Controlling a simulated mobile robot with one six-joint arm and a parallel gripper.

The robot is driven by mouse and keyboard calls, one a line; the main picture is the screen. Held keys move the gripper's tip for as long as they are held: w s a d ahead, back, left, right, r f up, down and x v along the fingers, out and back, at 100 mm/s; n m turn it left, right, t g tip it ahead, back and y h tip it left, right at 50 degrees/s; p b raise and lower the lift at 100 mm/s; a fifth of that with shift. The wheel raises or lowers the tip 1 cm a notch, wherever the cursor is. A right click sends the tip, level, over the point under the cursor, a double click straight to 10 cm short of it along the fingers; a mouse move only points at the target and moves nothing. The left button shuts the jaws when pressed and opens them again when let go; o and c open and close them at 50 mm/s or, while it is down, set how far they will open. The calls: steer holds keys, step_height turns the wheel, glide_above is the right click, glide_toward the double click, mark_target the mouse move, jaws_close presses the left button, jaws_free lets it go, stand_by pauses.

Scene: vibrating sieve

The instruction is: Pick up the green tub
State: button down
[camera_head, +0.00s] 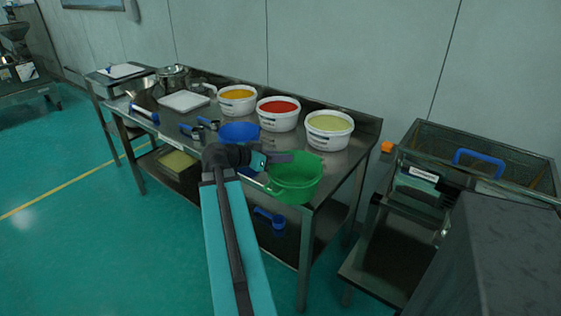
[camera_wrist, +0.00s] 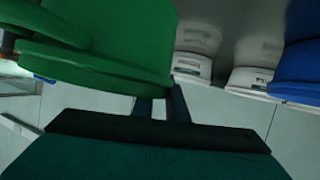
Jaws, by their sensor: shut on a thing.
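The green tub (camera_head: 296,182) is at the front right corner of the steel table in the head view, upright or nearly so. My gripper (camera_head: 279,158) reaches it from the left and is shut on its rim side. In the wrist view the green tub (camera_wrist: 105,40) fills the upper left, right at the fingers of my gripper (camera_wrist: 160,103). The fingertips are partly hidden by the tub. I cannot tell whether the tub's base touches the table.
A blue bowl (camera_head: 240,132) stands just left of the tub. White buckets with yellow-green (camera_head: 329,130), red (camera_head: 278,113) and orange (camera_head: 237,100) contents line the table's back. A steel machine with a blue handle (camera_head: 480,161) stands at the right. A blue scoop (camera_head: 277,222) shows below the tabletop.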

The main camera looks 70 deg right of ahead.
steer(key=shift+s+a+f+b, duration=0.2)
steer(key=shift+a+b, duration=0.45)
steer(key=shift+b, duration=2.3)
steer(key=shift+s+a+r+b, duration=0.25)
steer(key=shift+a+b, duration=0.2)
steer(key=shift+b, duration=0.85)
steer(key=shift+r, duration=0.1)
